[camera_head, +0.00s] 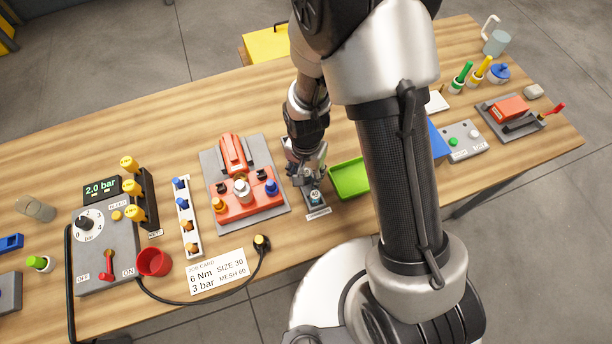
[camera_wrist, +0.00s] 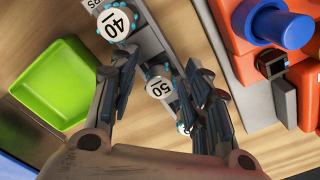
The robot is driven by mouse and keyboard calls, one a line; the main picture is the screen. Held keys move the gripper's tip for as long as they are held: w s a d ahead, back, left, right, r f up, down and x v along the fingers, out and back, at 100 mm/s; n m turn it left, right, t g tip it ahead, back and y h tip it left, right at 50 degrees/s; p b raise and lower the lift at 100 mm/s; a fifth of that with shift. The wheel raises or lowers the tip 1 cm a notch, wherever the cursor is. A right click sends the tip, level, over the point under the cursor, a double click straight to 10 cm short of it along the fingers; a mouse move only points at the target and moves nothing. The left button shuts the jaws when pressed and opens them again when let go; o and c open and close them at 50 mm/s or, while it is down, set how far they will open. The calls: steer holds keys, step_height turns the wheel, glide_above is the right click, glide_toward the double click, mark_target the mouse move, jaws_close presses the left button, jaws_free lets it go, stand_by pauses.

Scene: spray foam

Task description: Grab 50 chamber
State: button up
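The chamber marked 50 (camera_wrist: 159,88) is a small cylinder with a white top and blue knobs, standing in a grey rack (camera_wrist: 150,42). The wrist view shows it between the two fingers of my gripper (camera_wrist: 162,64), with gaps visible beside it. My gripper is open, above the rack. Another chamber (camera_wrist: 183,128) is partly hidden by my right finger. In the head view my gripper (camera_head: 306,172) is over the rack and hides most of it; one chamber (camera_head: 316,196) shows at its near end.
A green tray (camera_head: 349,180) lies just right of the rack. An orange fixture (camera_head: 240,206) on a grey plate (camera_head: 216,160) stands close on the left. A job card (camera_head: 217,272) lies at the front. My arm hides part of the table's right side.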

jaws_close()
stand_by(0.3)
stand_by(0.3)
